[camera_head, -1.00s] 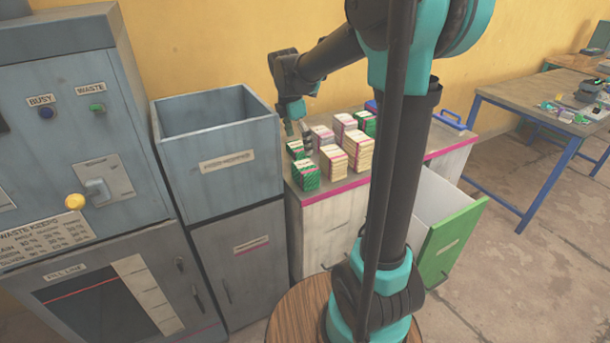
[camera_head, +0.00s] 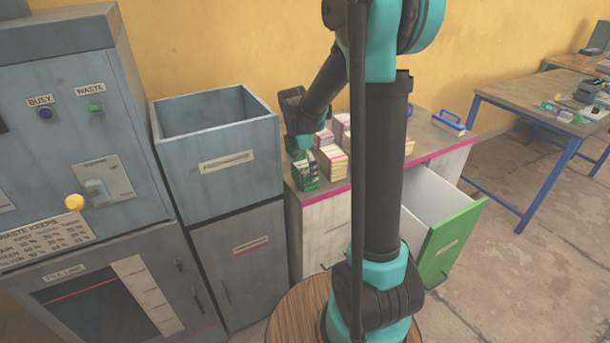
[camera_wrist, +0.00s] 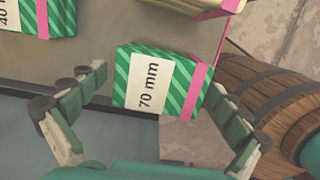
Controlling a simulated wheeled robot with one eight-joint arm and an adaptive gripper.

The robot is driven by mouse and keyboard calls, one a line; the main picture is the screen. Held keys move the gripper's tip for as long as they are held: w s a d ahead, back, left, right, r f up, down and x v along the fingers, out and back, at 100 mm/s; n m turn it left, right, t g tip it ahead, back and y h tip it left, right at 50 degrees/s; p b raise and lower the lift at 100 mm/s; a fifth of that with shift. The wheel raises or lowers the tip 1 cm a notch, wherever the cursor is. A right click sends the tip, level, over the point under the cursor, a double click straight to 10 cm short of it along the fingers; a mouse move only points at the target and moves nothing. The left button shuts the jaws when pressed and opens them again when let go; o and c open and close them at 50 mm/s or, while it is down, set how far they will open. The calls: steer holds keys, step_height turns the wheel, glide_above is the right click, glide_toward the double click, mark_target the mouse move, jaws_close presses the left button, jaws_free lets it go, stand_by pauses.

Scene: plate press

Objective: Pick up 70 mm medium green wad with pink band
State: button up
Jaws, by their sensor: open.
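The green striped wad (camera_wrist: 180,86) has a white label reading 70 mm and a pink band near its right end in the wrist view. My gripper (camera_wrist: 152,84) is open, with one finger to the left of this wad and one to the right. I see gaps beside the wad and no clear contact. In the head view a green wad (camera_head: 308,180) stands at the front left corner of the counter, just below my gripper, whose fingers are partly hidden there.
Another green wad (camera_wrist: 58,16) with a pink band and a partly cut-off 40 label lies at the upper left. Several pale banded wads (camera_head: 333,160) stand close by on the counter (camera_head: 428,143). An open green-fronted drawer (camera_head: 452,243) juts out below. A grey bin (camera_head: 228,165) stands left.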

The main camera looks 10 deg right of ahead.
steer(key=shift+c, duration=0.6)
steer(key=c, duration=0.9)
steer(key=shift+r, duration=0.2)
